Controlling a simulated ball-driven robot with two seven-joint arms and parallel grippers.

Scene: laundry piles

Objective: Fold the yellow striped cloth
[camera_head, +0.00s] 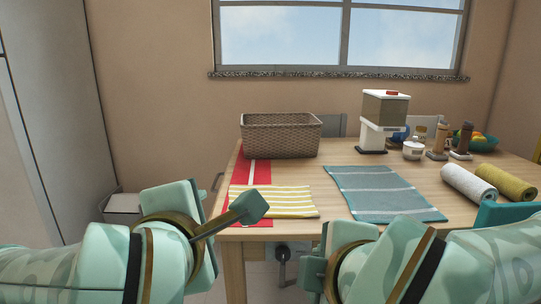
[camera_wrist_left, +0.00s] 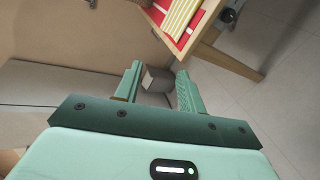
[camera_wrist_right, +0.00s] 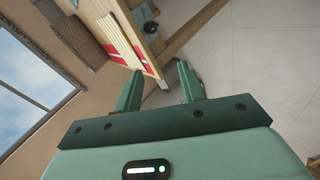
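The yellow striped cloth (camera_head: 285,203) lies flat near the table's front left edge, across a red cloth (camera_head: 255,172) with a white stripe. It also shows at the top of the left wrist view (camera_wrist_left: 184,14) and the right wrist view (camera_wrist_right: 117,38). My left gripper (camera_wrist_left: 158,76) is open and empty, with its fingers apart. My right gripper (camera_wrist_right: 160,80) is open and empty, away from the cloth. In the head view I cannot make out its fingers.
A wicker basket (camera_head: 280,136) stands behind the cloth on the red cloth. A grey-teal striped cloth (camera_head: 383,192) lies to the right. Rolled white (camera_head: 468,184) and olive (camera_head: 505,182) towels lie farther right. A dispenser (camera_head: 383,122), jars and a fruit bowl (camera_head: 475,143) stand behind.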

